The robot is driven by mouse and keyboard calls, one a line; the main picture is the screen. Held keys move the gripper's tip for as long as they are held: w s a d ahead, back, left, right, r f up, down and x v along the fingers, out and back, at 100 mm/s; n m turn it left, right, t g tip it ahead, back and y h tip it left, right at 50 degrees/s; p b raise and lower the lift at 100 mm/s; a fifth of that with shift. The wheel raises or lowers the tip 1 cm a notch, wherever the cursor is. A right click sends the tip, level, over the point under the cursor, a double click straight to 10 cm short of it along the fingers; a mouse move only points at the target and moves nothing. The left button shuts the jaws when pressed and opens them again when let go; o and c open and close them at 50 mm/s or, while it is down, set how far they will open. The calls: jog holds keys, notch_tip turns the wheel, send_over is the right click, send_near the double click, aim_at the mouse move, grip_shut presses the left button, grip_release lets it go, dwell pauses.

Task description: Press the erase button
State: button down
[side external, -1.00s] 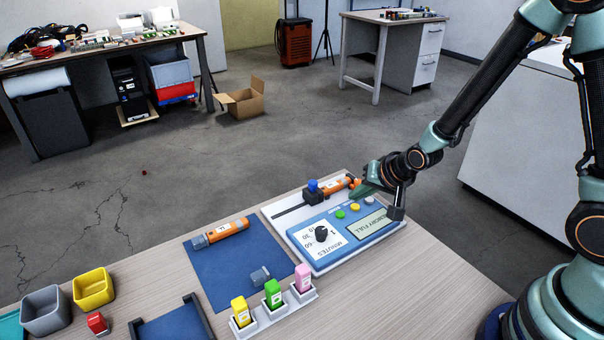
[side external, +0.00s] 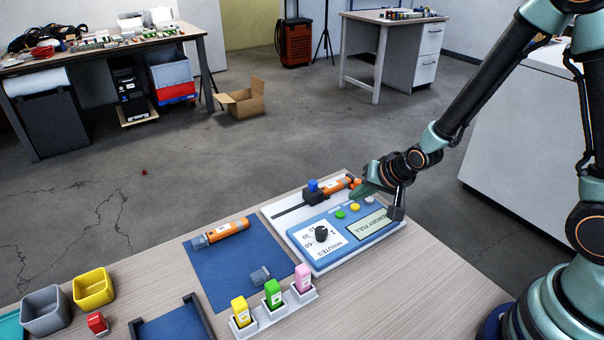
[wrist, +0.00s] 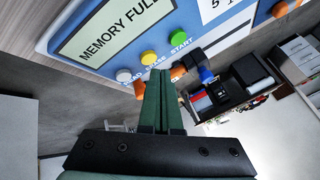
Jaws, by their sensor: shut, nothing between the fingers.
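The blue control panel (side external: 335,238) lies on the table, and its display (wrist: 112,28) reads MEMORY FULL. The yellow erase button (wrist: 149,58) sits between a white button (wrist: 124,75) and a green start button (wrist: 176,37). The yellow button also shows in the side view (side external: 355,207). My gripper (wrist: 159,74) is shut and empty. Its green fingertips are close beside the yellow button and overlap part of the label. They appear apart from the button, but the exact height gap is hard to tell.
Orange and blue parts (side external: 313,186) stand on a slotted plate just beyond the panel. A blue mat (side external: 232,272) with an orange sensor (side external: 228,229) lies left of it. A rack holds coloured blocks (side external: 272,292) in front. A dial (side external: 321,233) rises from the panel.

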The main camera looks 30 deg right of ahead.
aim_at(357, 208)
jog(key=shift+f, duration=0.15)
jog(key=shift+f, duration=0.3)
jog(key=shift+f, duration=0.4)
dwell(0.7)
jog(key=shift+r, duration=0.85)
jog(key=shift+r, duration=2.5)
